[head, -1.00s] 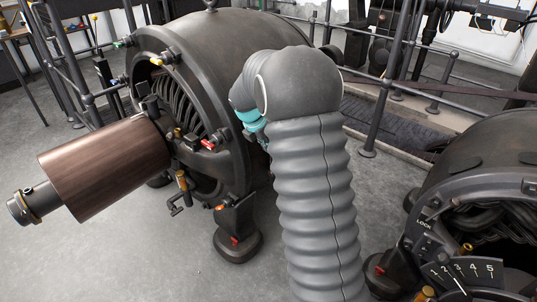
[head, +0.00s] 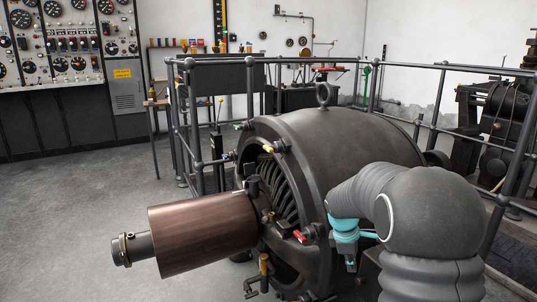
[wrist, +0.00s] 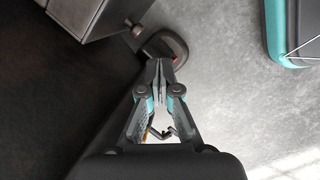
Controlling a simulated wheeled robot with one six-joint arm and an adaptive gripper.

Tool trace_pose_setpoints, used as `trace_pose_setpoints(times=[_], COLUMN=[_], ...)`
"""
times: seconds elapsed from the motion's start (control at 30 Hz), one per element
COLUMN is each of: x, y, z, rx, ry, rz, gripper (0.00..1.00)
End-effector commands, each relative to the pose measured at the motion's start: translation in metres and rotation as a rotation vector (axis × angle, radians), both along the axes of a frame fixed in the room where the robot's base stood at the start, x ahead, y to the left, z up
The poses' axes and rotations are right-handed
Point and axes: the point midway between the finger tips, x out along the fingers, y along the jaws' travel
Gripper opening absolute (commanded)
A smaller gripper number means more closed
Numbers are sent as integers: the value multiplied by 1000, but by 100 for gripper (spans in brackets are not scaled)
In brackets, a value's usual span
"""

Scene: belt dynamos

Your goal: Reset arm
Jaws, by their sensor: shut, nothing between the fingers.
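My gripper (wrist: 160,72) points down at the grey floor in the wrist view, its two fingers together and empty. In the head view my grey ribbed arm is folded at the lower right, in front of the dynamo. The fingertips are not clear there. A large dark dynamo (head: 335,150) stands at the centre of the head view. Its copper-brown cylinder (head: 205,232) sticks out to the left on a shaft. In the wrist view a dark rounded foot (wrist: 160,45) with a red mark lies just beyond the fingertips; I cannot tell the gap.
Metal railings (head: 300,62) run behind the dynamo. The floor (head: 80,210) at left is clear. A teal-edged object (wrist: 272,35) shows at upper right in the wrist view.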

Motion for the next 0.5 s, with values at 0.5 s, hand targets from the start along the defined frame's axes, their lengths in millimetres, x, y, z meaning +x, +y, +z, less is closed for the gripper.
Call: trace_pose_setpoints(times=[0.5], x=[-162], y=[52], z=[68], rx=[246], ry=[-246], rz=[-948], gripper=[0])
